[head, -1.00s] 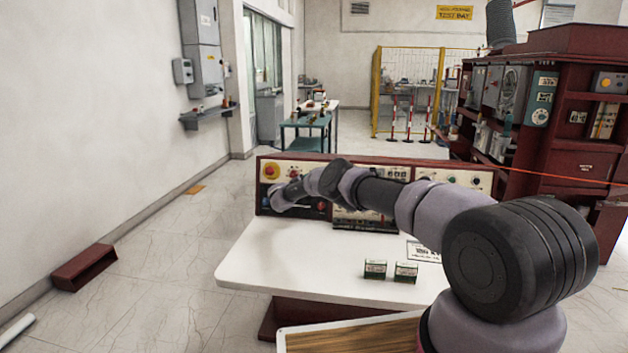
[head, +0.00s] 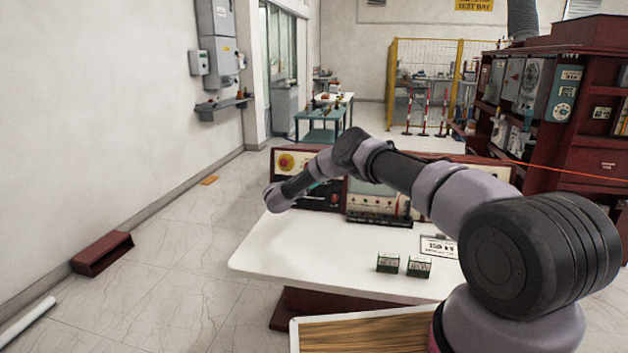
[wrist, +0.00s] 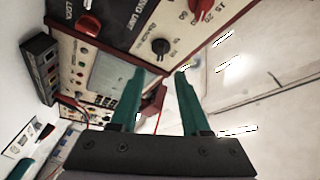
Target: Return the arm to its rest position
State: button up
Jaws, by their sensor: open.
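My arm (head: 445,190) reaches from the lower right over the white desk in the head view. Its wrist end (head: 280,196) hangs bent down at the desk's left, in front of the control panel (head: 375,195). My gripper (wrist: 159,76) shows in the wrist view with two teal fingers spread apart and nothing between them. The fingers are not visible in the head view. The wrist view shows the control panel tilted, with a black knob (wrist: 160,46) beyond the fingers, apart from them.
Two small green boxes (head: 388,262) (head: 419,266) stand on the white desk (head: 290,255) beside a printed sign (head: 438,247). A wood-topped surface (head: 365,335) lies nearest me. A dark red cabinet (head: 585,155) stands at the right. Floor on the left is mostly clear.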

jog(key=shift+s+a, duration=0.3)
jog(key=shift+s, duration=0.1)
